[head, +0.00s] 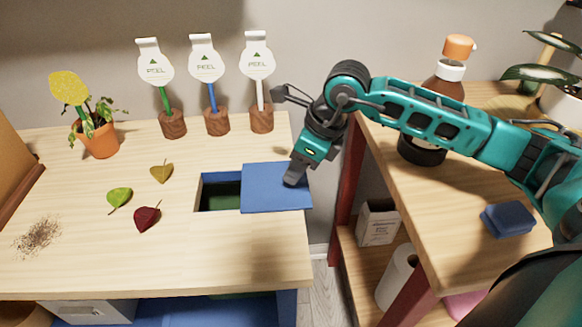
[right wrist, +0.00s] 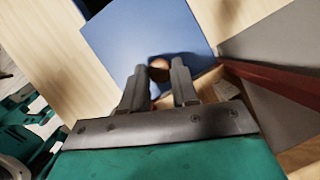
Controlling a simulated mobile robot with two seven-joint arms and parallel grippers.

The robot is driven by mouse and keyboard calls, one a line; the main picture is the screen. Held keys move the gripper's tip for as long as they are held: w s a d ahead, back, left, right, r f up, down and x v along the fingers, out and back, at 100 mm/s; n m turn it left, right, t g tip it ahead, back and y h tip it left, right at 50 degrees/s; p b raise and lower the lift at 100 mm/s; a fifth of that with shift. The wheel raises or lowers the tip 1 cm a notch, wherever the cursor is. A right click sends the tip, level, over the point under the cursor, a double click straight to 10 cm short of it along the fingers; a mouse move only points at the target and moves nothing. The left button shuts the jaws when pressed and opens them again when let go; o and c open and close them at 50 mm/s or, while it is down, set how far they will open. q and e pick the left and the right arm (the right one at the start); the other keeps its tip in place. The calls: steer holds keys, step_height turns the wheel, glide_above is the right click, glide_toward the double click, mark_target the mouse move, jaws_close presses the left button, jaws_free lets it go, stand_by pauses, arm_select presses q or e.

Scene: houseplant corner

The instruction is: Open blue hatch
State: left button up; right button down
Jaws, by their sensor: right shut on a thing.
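The blue hatch (head: 268,194) is a flat panel in the light wooden tabletop. It sits to the right of a partly uncovered rectangular opening (head: 219,192) with a dark green inside. My right gripper (head: 293,180) is over the hatch's right part, reaching down from above. In the right wrist view, the blue hatch (right wrist: 135,40) lies under the fingers. My right gripper (right wrist: 159,68) is shut on a small brown knob (right wrist: 159,66) on the hatch, partly hidden by the fingers. My left gripper is not in view.
Three leaves, including a red one (head: 147,217), and scattered soil (head: 38,235) lie left of the opening. A potted plant (head: 100,141) and several label holders stand behind. A gap separates this table from the right shelf, which holds a bottle (head: 443,90) and a blue sponge (head: 508,219).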

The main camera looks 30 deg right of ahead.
steer(key=shift+s+d, duration=0.2)
steer(key=shift+d, duration=0.3)
steer(key=shift+a, duration=0.1)
steer(key=c, duration=0.9)
jaws_free()
steer(key=shift+o, duration=0.2)
steer(key=shift+r, duration=0.1)
steer(key=p+v, duration=0.1)
steer(key=v, duration=1.1)
steer(key=shift+s+r+p, duration=0.2)
steer(key=shift+r+p, duration=0.1)
steer(key=shift+r, duration=0.05)
